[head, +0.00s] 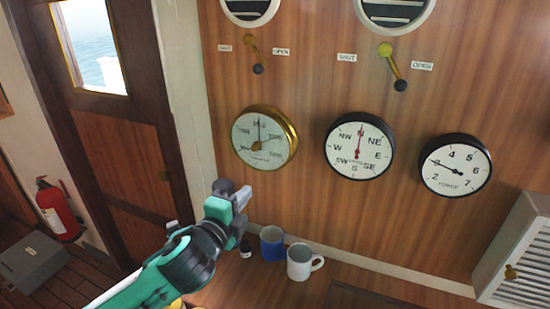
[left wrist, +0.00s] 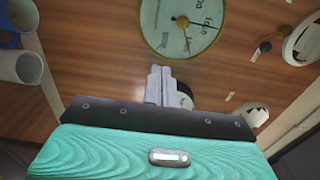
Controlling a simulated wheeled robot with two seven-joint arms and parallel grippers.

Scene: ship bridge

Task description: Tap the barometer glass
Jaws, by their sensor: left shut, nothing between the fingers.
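The barometer (head: 264,139) is a round brass-rimmed dial on the wood-panelled wall, left of two black-rimmed dials. Its face also shows at the top of the left wrist view (left wrist: 172,30). My left gripper (head: 243,192) is shut and empty, below and a little left of the barometer in the head view. In the left wrist view the closed fingers (left wrist: 158,84) point toward the wall below the dial, and a gap shows between them and the dial. My right gripper is in neither view.
A compass dial (head: 358,146) and a force dial (head: 455,165) hang to the right. A blue mug (head: 272,243), a white mug (head: 302,262) and a small dark bottle (head: 245,248) stand below. Two levers (head: 254,55) (head: 393,68) project above the dials.

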